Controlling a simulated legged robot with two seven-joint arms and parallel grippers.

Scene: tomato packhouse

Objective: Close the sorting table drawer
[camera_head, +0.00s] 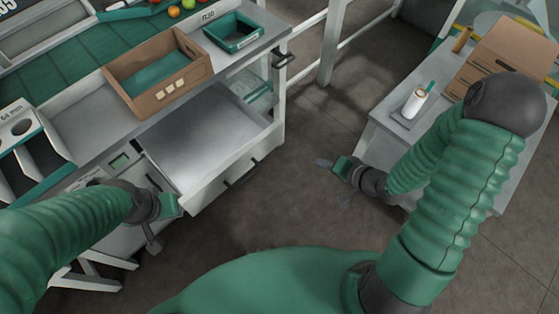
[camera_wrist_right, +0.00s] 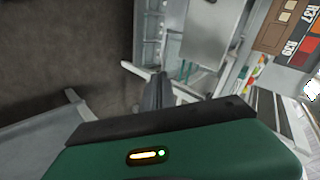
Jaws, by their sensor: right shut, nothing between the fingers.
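The sorting table (camera_head: 90,143) stands at the left in the head view. Its drawer (camera_head: 205,140) is pulled out, showing a bare grey metal inside. The drawer front carries a dark bar handle (camera_head: 241,174) that faces the open floor. My right gripper (camera_head: 323,162) is shut and empty, over the floor to the right of the drawer front and apart from it. Its dark closed fingers also show in the right wrist view (camera_wrist_right: 158,92). My left gripper (camera_head: 168,205) is near the drawer's left front corner; its fingers are not clear, and I cannot tell whether it touches.
A cardboard box (camera_head: 185,92) and a teal tray (camera_head: 233,48) sit on the tabletop above the drawer. A grey side table (camera_head: 385,135) with a white bottle (camera_head: 414,102) and a carton (camera_head: 508,55) stands at right. Floor (camera_head: 300,160) between the tables is clear.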

